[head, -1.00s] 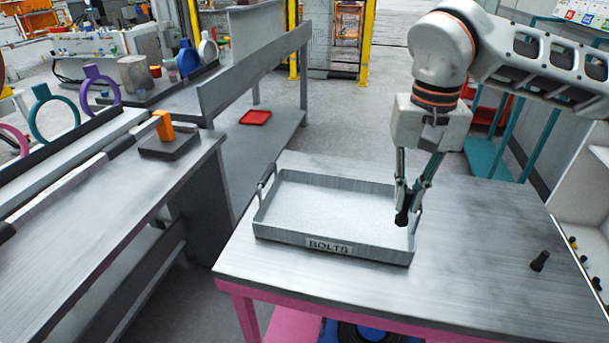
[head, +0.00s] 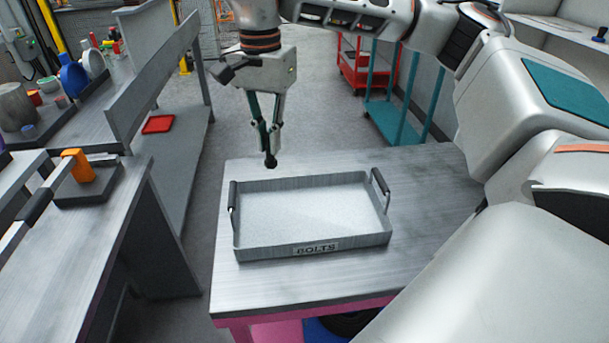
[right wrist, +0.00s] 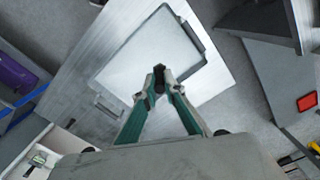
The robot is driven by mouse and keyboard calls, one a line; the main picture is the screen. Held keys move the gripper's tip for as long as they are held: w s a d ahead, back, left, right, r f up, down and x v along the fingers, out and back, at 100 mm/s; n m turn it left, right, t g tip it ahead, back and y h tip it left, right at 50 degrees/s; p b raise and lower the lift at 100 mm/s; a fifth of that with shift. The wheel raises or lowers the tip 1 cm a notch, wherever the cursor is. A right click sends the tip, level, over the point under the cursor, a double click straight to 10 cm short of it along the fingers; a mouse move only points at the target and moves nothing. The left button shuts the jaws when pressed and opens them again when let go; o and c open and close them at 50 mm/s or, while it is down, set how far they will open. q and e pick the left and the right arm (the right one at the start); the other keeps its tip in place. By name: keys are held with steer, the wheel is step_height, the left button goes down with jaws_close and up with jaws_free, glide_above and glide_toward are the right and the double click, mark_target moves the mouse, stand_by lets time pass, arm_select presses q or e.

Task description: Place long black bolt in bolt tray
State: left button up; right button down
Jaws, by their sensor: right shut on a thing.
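The bolt tray (head: 318,248), a grey shallow tray with a BOLTS label and black handles, sits on the metal table; its floor looks empty. My right gripper (head: 270,152) points down and is shut on a black bolt (head: 271,161). In the head view the bolt appears just above the tray's back edge, toward its left end. In the right wrist view the bolt (right wrist: 159,76) is between the fingertips, with the tray (right wrist: 110,85) below and behind it. How high the bolt is cannot be told exactly. My left gripper is not in view.
A side bench (head: 85,235) with an orange-handled piece (head: 78,166) stands at the left. A red tray (head: 158,124) lies on a low shelf behind. My right arm covers the table's right side.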

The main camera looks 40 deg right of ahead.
steer(key=f+m, duration=0.1)
steer(key=f, duration=0.5)
steer(key=d+f+m, duration=0.1)
steer(key=f, duration=0.5)
steer(key=w+f+m, duration=0.1)
steer(key=f, duration=0.5)
steer(key=shift+d+f, duration=0.2)
steer(key=shift+d, duration=0.2)
steer(key=shift+f, duration=0.15)
steer(key=c, duration=2.1)
jaws_free()
step_height(320, 180, up, 12)
steer(key=shift+r, duration=0.2)
